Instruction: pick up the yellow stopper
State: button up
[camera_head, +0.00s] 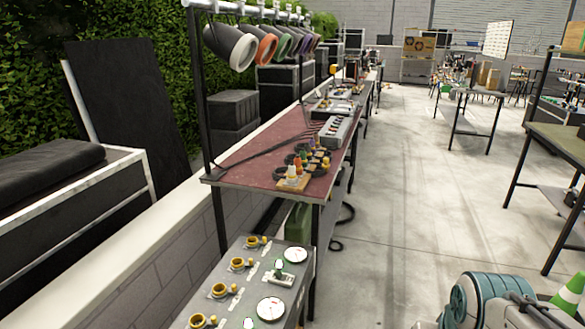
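Several small yellow pieces that could be the yellow stopper show. On the grey panel in front, a small yellow knob-like piece (265,241) sits beside a yellow ring (252,242), and this pairing repeats down the panel's left side. On the red-topped table behind it, a wooden block (293,184) carries small upright pieces, one of them yellowish (291,171). I cannot tell which piece is the stopper. My gripper is not in this view.
The grey panel (258,281) also carries round white dials (296,254). The red-topped table (244,168) holds dark coiled cables and a grey box (334,132). Lamps (231,46) hang from a rail above. A green-and-white cone (572,291) stands at lower right. Open concrete floor (410,210) lies right of the table.

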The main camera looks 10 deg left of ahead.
aim_at(325, 160)
jog(key=u, duration=0.4)
jog(key=i, duration=1)
jog(key=z, duration=0.5)
jog(key=i, duration=0.65)
jog(key=z, duration=0.85)
jog(key=i, duration=1.3)
jog(key=u, duration=1.05)
jog(key=i, duration=0.95)
jog(key=u, duration=1.05)
